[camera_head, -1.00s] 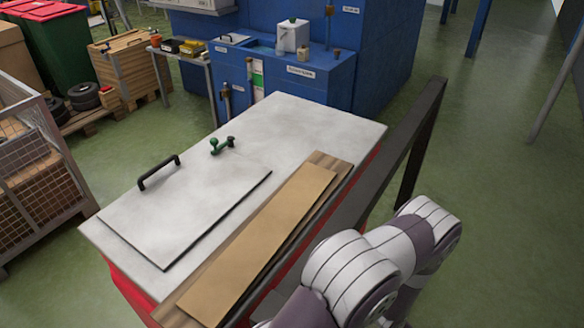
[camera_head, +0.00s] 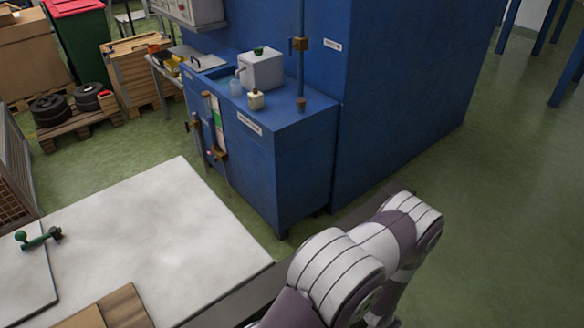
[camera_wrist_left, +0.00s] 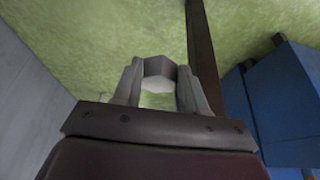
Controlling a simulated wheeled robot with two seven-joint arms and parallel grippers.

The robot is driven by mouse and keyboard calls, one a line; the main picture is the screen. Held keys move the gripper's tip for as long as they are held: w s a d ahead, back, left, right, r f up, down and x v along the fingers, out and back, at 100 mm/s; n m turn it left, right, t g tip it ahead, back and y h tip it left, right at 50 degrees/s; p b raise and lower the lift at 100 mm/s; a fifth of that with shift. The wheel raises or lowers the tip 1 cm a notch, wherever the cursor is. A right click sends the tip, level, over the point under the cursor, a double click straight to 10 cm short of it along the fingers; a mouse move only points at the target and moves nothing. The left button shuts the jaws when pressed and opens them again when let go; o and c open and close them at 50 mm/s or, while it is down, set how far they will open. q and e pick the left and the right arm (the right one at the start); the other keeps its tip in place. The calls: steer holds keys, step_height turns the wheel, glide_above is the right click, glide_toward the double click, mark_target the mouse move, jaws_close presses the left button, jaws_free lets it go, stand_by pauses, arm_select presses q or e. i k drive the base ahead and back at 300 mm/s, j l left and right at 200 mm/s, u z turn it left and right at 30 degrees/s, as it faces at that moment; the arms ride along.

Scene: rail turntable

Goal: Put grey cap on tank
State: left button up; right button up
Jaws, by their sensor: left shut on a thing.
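In the left wrist view my left gripper (camera_wrist_left: 160,95) is shut on a small light grey faceted piece, the grey cap (camera_wrist_left: 158,72), held between the fingertips. Green floor shows behind it. A blue tank-like cabinet (camera_head: 280,165) with white labels stands ahead in the head view. Its top carries a white container (camera_head: 262,70) with a green top, a small cream bottle (camera_head: 256,100) and a brass fitting (camera_head: 301,103) under a vertical pipe. I cannot tell which opening takes the cap. My right gripper is not in view.
A pale-topped table (camera_head: 165,235) with a green-handled fitting (camera_head: 38,238) lies at lower left. A dark bar (camera_head: 235,300) runs along its right edge. A tall blue block (camera_head: 410,100) stands behind the cabinet. Green floor (camera_head: 500,200) is free at right.

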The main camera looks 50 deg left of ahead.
mark_target(279, 120)
steer(key=i+j+u, duration=0.15)
steer(key=i+u, duration=0.65)
steer(key=i+l+u, duration=0.15)
steer(key=i+u, duration=0.25)
steer(key=i, duration=0.15)
steer(key=i+l+u, duration=0.25)
steer(key=i+u, duration=0.15)
